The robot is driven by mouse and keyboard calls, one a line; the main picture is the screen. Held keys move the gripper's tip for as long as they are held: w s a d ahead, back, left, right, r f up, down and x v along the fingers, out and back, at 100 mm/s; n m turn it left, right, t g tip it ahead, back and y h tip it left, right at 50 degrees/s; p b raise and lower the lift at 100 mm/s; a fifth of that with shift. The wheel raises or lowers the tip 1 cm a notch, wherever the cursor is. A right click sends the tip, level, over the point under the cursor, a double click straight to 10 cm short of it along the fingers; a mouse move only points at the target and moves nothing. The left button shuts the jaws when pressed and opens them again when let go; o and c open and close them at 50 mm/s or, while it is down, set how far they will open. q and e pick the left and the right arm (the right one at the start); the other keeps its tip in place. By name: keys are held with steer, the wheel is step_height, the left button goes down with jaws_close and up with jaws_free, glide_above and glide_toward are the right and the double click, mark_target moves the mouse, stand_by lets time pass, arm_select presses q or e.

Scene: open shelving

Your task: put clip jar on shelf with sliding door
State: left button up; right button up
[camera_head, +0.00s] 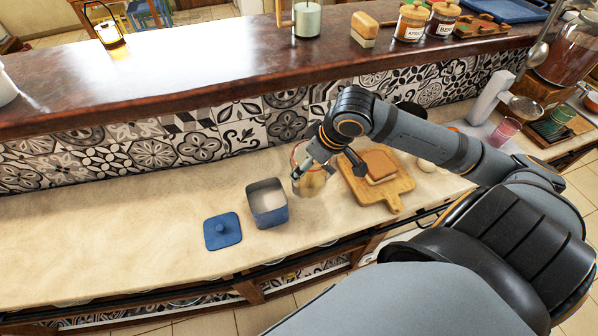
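A glass jar (313,185) with an orange-red ring near its top stands upright on the pale counter, between a blue canister and a wooden board; it looks like the clip jar. My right gripper (302,173) reaches in from the right and overlaps the top left of the jar. The wrist hides part of the jar, and I cannot tell whether the fingers grip it. My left gripper is not in view. No sliding door can be made out; under the counter only a dark rail and shelf parts (250,288) show.
A cutting board (398,187) with bread (378,163) lies to the right. The counter's left part (110,235) is clear. A raised dark ledge (200,75) runs behind.

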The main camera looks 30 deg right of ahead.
steer(key=shift+w+f, duration=0.3)
steer(key=shift+w, duration=0.55)
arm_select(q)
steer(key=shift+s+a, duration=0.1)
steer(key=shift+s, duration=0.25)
arm_select(e)
steer(key=w+f, duration=0.1)
steer(key=f, duration=0.2)
steer(key=w+f, duration=0.2)
steer(key=f, duration=0.1)
steer(key=w+d+f, duration=0.1)
steer(key=w+f, duration=0.1)
steer(key=f, duration=0.1)
steer(key=shift+d, duration=0.1)
steer(key=shift+f, duration=0.15)
steer(key=o, duration=1.5)
